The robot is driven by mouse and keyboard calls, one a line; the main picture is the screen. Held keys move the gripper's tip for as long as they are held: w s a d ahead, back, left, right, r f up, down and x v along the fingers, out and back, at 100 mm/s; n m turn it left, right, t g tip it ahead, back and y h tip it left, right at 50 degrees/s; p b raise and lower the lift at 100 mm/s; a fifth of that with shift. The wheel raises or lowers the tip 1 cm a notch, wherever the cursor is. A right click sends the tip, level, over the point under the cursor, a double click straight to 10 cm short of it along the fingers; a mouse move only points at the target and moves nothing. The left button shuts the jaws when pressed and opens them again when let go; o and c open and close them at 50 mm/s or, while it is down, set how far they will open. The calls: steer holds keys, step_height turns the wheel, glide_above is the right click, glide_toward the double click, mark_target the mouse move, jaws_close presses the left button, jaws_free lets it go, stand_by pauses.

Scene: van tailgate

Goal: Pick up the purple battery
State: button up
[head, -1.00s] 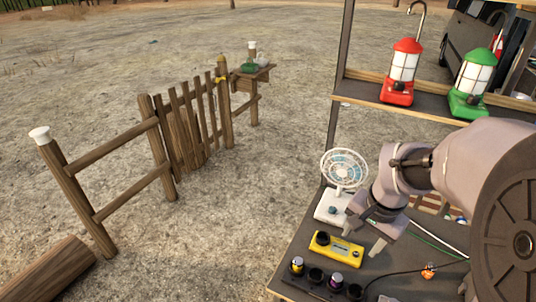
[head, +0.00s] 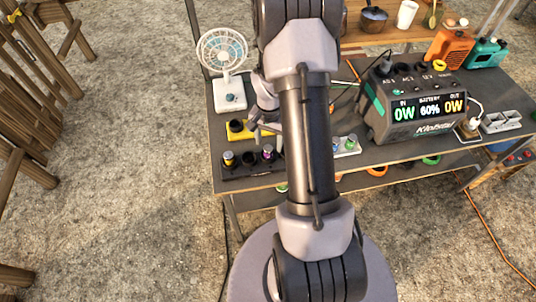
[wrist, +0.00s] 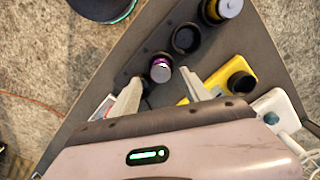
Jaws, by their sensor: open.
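The purple battery (wrist: 161,70) stands upright in a dark rack (wrist: 128,72), its purple band and pale top showing. It also shows in the head view (head: 268,152), near the table's front left edge. In the wrist view my gripper (wrist: 160,76) is open and empty, its two fingers on either side of the purple battery in the picture. The height gap between tips and battery is hard to judge. In the head view my gripper (head: 262,131) is just behind the rack, partly hidden by my arm.
A yellow device (head: 240,130) and a white fan (head: 227,70) stand behind the rack. A power station (head: 412,105) and a white tray with green items (head: 347,146) are to the right.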

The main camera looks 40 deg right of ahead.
mark_target(268, 147)
step_height(268, 147, down, 4)
steer(key=shift+a+f+b, duration=0.1)
steer(key=shift+a+b, duration=0.05)
steer(key=shift+b, duration=0.55)
steer(key=shift+r, duration=0.2)
steer(key=shift+c, duration=0.8)
jaws_close()
steer(key=shift+r, duration=0.1)
